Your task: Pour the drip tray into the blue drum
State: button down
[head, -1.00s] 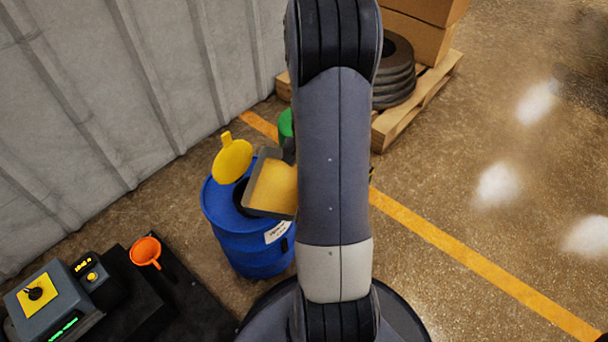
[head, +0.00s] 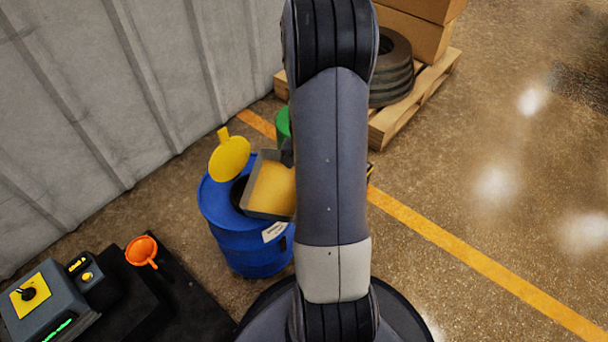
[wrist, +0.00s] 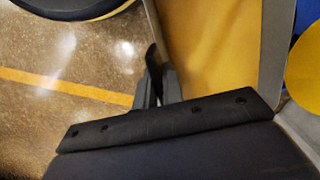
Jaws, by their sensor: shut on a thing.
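The drip tray (head: 270,188) is a grey shallow tray with amber liquid in it. In the head view it is above the blue drum (head: 250,245), covering part of the drum's dark opening, and it looks slightly tilted. The drum's yellow lid (head: 229,158) stands open at the back left of its top. My gripper (wrist: 160,88) is shut on the drip tray at its edge in the wrist view, where the tray (wrist: 215,50) fills the upper middle. In the head view my arm hides most of the gripper and the tray's right end.
An orange funnel (head: 142,251) and a grey control box (head: 45,300) are at the lower left. A green container (head: 283,123) stands behind the drum. A pallet (head: 405,115) with tyres (head: 393,75) and boxes is at the back. A corrugated wall (head: 80,110) runs along the left; floor at right is clear.

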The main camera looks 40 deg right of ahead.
jog(key=shift+f, duration=0.15)
jog(key=shift+w+a+f+g+h, duration=0.1)
jog(key=shift+w+f+g+h, duration=0.05)
jog(key=shift+g+h, duration=0.15)
jog(key=shift+a+r, duration=0.1)
jog(key=shift+r, duration=0.2)
jog(key=shift+w+a+r+g+h+p, duration=0.15)
jog(key=shift+w+r+g+h+p, duration=0.2)
jog(key=shift+r, duration=0.3)
jog(key=shift+w+a+r+g+h+p, duration=0.15)
jog(key=shift+r+g+h+p, duration=0.25)
jog(key=shift+r, duration=0.2)
jog(key=shift+w+a+r+g+h+p, duration=0.4)
jog(key=shift+r+g+p, duration=0.15)
jog(key=shift+r, duration=0.1)
jog(key=shift+w+a+r+g+h+p, duration=0.25)
jog(key=shift+w+r+g+h+p, duration=0.1)
jog(key=shift+r+g+p, duration=0.25)
jog(key=shift+w+a+r+g+h+p, duration=0.35)
jog(key=shift+r+p, duration=0.2)
jog(key=shift+r, duration=0.2)
jog(key=shift+w+a+r+m+g+h+p, duration=0.3)
jog(key=shift+w+a+r+g+h+p, duration=0.55)
jog(key=shift+p, duration=0.25)
dwell(0.4)
